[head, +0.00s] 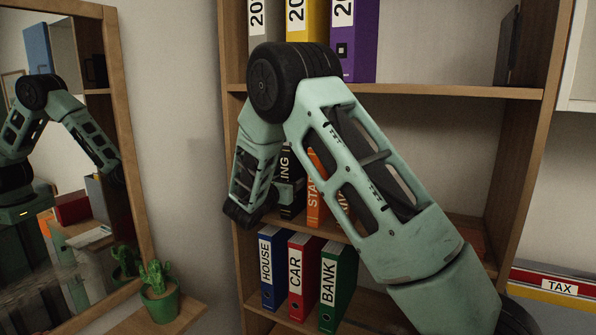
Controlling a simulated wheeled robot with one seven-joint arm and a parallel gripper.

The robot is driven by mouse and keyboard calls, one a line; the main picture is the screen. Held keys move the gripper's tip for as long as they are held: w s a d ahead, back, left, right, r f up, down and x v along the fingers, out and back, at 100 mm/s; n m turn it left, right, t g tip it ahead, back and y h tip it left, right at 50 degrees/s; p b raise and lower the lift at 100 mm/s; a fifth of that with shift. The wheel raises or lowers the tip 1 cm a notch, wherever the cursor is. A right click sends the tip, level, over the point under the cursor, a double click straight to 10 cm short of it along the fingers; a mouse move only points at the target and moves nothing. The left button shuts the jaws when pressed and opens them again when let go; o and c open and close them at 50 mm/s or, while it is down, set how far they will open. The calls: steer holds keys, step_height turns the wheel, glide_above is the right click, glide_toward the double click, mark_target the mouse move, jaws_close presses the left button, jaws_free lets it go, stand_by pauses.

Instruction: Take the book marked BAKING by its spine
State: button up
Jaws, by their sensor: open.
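No spine that reads BAKING is legible in the head view. My arm crosses in front of this shelf and hides much of the row. My forearm points down at the row's left end, its dark lower joint in front of the shelf. My gripper itself cannot be made out.
Below stand blue HOUSE (272,267), red CAR (304,277) and green BANK (337,285) binders. Grey, yellow and purple binders (357,45) stand above. A mirror (134,130) reflecting my arm and a potted cactus (160,300) are left. A red TAX binder (555,287) is right.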

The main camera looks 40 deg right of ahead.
steer(key=p+x, duration=0.2)
steer(key=x, duration=0.1)
steer(key=shift+r, duration=0.2)
steer(key=shift+d+f, duration=0.1)
steer(key=shift+d, duration=0.05)
steer(key=c, duration=1.2)
steer(key=shift+w, duration=0.1)
jaws_close()
steer(key=shift+b, duration=0.9)
